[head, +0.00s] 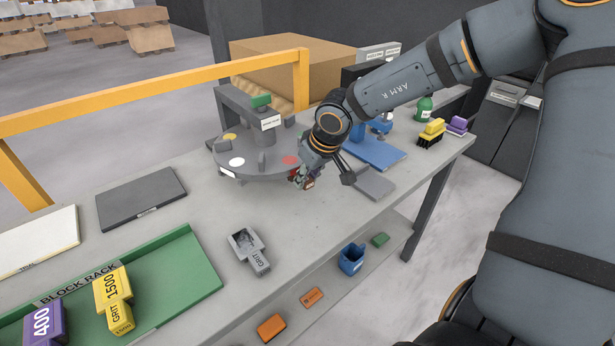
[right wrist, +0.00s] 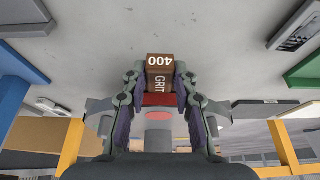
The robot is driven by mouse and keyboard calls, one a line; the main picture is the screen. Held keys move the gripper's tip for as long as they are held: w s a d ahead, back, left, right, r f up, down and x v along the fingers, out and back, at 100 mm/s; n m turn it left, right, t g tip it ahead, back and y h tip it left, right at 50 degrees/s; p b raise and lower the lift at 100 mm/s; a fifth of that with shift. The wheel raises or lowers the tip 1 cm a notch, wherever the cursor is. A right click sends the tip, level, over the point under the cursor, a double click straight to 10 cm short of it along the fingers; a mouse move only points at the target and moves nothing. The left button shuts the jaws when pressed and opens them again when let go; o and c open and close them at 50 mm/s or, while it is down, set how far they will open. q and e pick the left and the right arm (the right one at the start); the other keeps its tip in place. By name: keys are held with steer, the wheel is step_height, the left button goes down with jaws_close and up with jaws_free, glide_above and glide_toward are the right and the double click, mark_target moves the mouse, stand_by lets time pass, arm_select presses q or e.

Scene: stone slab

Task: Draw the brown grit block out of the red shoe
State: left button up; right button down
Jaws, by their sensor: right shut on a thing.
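My right gripper (head: 307,182) is at the front right rim of the round grey turntable (head: 235,164). A red strip of the red shoe (right wrist: 160,99) shows right behind the block, between the fingers. I cannot tell how deep the block sits in the shoe. In the head view the fingers mostly hide the block and shoe. My left gripper is not in view.
A green block rack (head: 190,270) holds yellow and purple grit blocks. A grey plate (head: 374,183) and blue mat (head: 375,153) lie right of the turntable. A grey post stands over the turntable.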

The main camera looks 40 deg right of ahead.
steer(key=shift+s, duration=0.15)
steer(key=shift+s+d+b, duration=0.15)
steer(key=shift+s+b, duration=1.35)
steer(key=shift+s, duration=0.2)
steer(key=c, duration=1)
jaws_free()
